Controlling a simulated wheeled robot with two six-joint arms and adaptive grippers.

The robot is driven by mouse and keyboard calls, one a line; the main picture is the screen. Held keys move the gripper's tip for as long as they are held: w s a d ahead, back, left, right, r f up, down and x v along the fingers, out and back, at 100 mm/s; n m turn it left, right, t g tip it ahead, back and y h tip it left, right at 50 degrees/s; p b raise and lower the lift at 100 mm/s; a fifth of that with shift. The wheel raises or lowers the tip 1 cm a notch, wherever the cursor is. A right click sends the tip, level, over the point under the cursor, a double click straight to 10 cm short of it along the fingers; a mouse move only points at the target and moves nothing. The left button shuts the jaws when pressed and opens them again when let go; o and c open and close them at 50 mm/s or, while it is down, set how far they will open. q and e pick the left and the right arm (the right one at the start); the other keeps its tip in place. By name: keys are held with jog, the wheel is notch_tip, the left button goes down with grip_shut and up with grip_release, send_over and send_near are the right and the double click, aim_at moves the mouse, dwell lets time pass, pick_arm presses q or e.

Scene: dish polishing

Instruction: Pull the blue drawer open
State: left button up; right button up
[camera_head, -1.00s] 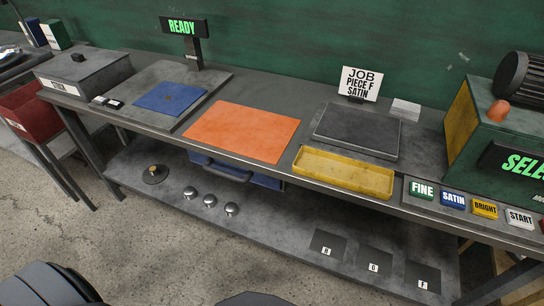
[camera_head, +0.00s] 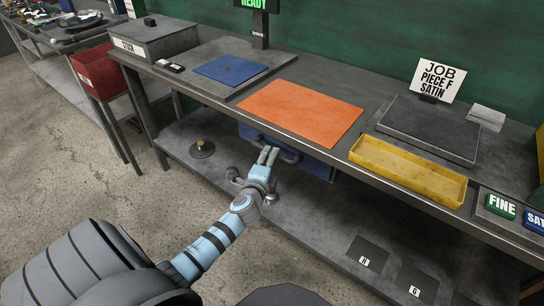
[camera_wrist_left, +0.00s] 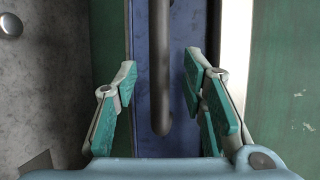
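The blue drawer (camera_head: 318,167) sits under the front edge of the workbench and looks shut. Its dark bar handle (camera_head: 288,154) shows beside my left gripper's fingertips. My left gripper (camera_head: 268,155) reaches in to the drawer front. In the left wrist view, the blue drawer front (camera_wrist_left: 182,20) fills the middle, with the handle (camera_wrist_left: 160,70) running down between the two teal-padded fingers (camera_wrist_left: 160,92). The fingers are open, one on each side of the handle, with a gap on both sides. My right gripper is not in view.
An orange mat (camera_head: 300,112) and a yellow tray (camera_head: 408,170) lie on the workbench (camera_head: 330,75) above. The lower shelf (camera_head: 320,225) holds a dark disc with a brass knob (camera_head: 203,149). A red bin (camera_head: 98,72) stands to the left. A silver knob (camera_wrist_left: 11,26) shows in the left wrist view.

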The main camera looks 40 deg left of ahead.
pick_arm(q)
jog(key=x, duration=0.4)
jog(key=shift+w+b, duration=0.1)
jog(key=shift+b, duration=0.3)
grip_shut()
